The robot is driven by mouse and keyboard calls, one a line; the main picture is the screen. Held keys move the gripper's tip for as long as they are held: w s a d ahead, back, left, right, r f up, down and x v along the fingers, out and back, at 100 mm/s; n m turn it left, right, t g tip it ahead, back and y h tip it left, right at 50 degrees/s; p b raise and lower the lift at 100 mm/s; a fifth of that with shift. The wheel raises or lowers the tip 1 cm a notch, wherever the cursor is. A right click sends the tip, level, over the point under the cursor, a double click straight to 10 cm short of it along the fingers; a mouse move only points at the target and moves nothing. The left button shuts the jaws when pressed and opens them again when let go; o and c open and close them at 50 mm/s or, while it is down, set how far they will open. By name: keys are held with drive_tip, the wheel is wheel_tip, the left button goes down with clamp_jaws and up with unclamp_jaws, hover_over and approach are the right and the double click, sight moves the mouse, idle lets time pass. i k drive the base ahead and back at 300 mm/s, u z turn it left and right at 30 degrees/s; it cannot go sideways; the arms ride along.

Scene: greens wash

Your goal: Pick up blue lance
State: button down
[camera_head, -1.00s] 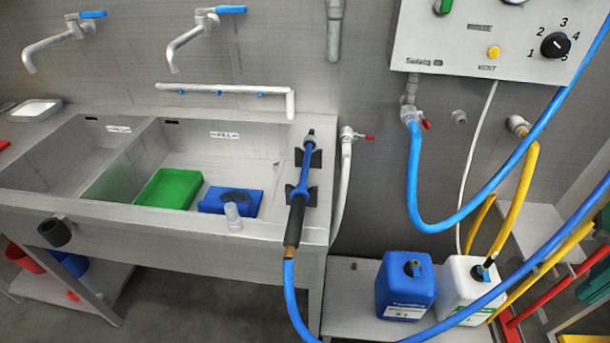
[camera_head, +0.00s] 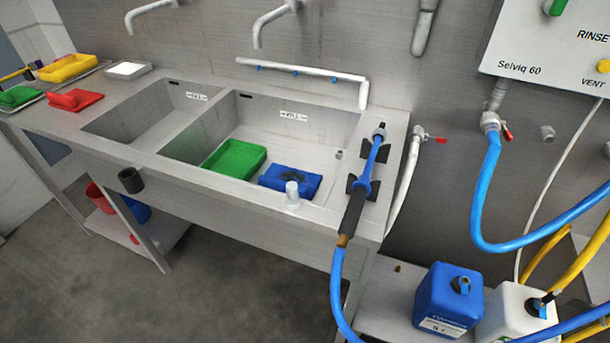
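The blue lance (camera_head: 363,188) lies on two black cradles on the right rim of the steel sink unit (camera_head: 395,160). Its dark nozzle end points to the back and its black grip points to the front. A blue hose (camera_head: 337,290) runs from its brass end down past the front of the unit. My gripper is not in view, and nothing is seen touching the lance.
The right basin holds a green tray (camera_head: 234,159) and a blue block (camera_head: 290,180). A blue canister (camera_head: 447,300) and a white canister (camera_head: 518,315) stand on a low shelf at lower right. Blue and yellow hoses hang at right. The floor (camera_head: 225,285) in front is clear.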

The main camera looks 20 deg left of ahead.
sight(361, 189)
drive_tip(key=u, duration=1.25)
drive_tip(key=k, duration=1.65)
drive_tip(key=z, duration=0.5)
drive_tip(key=i, duration=1)
